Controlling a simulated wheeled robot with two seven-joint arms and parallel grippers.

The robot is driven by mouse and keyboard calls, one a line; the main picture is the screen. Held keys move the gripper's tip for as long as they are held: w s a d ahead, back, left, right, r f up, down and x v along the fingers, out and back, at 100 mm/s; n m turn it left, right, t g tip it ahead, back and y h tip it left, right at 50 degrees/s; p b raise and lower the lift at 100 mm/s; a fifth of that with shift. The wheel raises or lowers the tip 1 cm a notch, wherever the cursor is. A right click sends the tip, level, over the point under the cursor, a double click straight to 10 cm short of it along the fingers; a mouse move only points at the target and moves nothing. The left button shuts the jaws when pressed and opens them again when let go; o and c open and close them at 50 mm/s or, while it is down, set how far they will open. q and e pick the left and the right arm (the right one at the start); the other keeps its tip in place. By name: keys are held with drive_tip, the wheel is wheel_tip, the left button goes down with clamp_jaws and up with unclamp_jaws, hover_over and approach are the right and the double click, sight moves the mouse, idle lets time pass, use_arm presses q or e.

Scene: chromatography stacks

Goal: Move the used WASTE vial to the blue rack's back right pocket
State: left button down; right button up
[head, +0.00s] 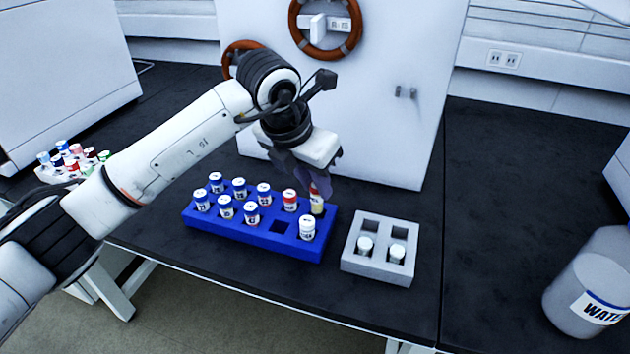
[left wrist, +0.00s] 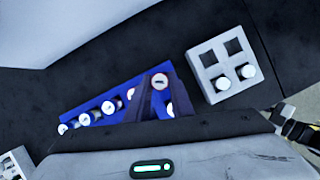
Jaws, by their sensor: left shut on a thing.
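My left gripper (head: 317,186) is shut on a vial (head: 317,207) with a red band and yellowish lower part, at the back right corner of the blue rack (head: 230,232). Its lower end is at the back right pocket; I cannot tell whether it is seated. Its label is unreadable, so I cannot confirm WASTE. In the left wrist view the vial's white cap (left wrist: 160,80) shows between the dark fingers (left wrist: 152,98). Another red-banded vial (head: 290,200) stands just left of it in the back row. My right gripper is not in view.
Several other vials stand in the blue rack; one front pocket (head: 282,227) is empty. A grey rack (head: 376,270) to the right holds two white-capped vials in front, with its back pockets empty. A WATER bottle (head: 590,285) stands far right. A white panel (head: 400,140) rises behind.

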sight(313, 192)
use_arm(q)
drive_tip(key=shift+f+b, duration=0.75)
drive_tip(key=shift+f, duration=0.4)
drive_tip(key=shift+f, duration=0.1)
drive_tip(key=shift+f+b, duration=0.35)
drive_tip(key=shift+b, duration=0.05)
drive_tip(key=c, duration=1.5)
unclamp_jaws()
drive_tip(key=shift+o, duration=0.6)
drive_tip(key=o, duration=0.3)
drive_tip(key=shift+r, duration=0.15)
